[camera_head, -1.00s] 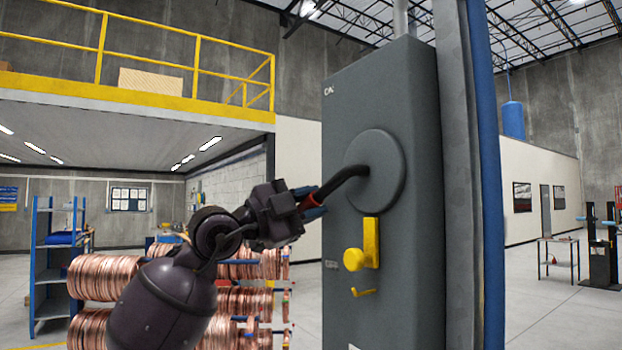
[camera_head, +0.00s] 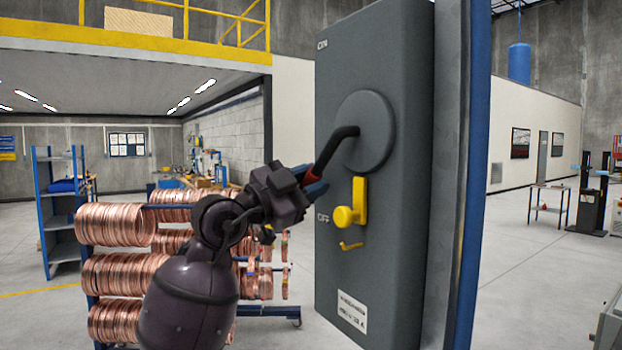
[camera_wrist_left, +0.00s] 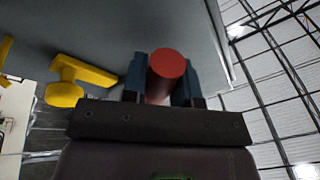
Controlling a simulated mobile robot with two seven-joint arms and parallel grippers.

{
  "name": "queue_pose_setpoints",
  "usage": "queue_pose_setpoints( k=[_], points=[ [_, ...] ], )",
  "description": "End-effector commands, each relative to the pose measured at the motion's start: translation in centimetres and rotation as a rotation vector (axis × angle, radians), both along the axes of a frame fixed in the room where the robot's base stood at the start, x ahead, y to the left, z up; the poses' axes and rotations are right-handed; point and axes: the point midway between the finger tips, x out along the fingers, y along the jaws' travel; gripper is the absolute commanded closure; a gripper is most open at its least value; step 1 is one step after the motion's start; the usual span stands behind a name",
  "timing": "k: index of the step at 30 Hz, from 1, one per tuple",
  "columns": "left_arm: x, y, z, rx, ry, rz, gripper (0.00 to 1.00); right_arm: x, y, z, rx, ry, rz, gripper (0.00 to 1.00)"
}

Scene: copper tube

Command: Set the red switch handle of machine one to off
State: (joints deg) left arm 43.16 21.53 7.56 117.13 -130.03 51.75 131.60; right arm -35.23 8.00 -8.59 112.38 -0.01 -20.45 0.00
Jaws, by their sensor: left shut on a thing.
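The switch box (camera_head: 345,250) is a tall dark grey cabinet with "ON" near its top and "OFF" lower on its left side. A round grey disc (camera_head: 374,130) on its face carries a black bent handle (camera_head: 336,148) with a red grip (camera_head: 313,174). The handle slopes down and left from the disc, between the two marks. My left gripper (camera_head: 312,188) is shut on the red grip. In the left wrist view the red grip (camera_wrist_left: 168,68) sits between its blue fingers. My right gripper is in neither view.
Racks of copper coils (camera_head: 115,225) stand behind my left arm. A blue post (camera_head: 477,160) stands right of the box.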

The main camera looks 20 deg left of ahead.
Motion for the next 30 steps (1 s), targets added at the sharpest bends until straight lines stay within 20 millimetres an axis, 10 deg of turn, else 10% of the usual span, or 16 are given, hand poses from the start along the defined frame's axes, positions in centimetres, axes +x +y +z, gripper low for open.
queue_pose_setpoints(
  k=[6, 7, 12, 30],
  points=[
    [0.0, -0.2, -0.4, -0.003, 0.013, -0.007, 1.00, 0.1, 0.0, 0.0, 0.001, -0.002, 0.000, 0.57],
    [0.0, -0.2, -0.4, -0.002, 0.014, -0.008, 0.71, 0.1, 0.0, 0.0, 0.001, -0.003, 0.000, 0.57],
    [0.0, -0.1, -0.3, -0.002, 0.011, -0.007, 0.47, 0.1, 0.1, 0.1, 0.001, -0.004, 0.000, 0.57],
    [-3.1, 2.4, -1.5, -0.002, 0.006, -0.002, 0.47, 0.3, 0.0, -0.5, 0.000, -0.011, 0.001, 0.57]
  ],
)
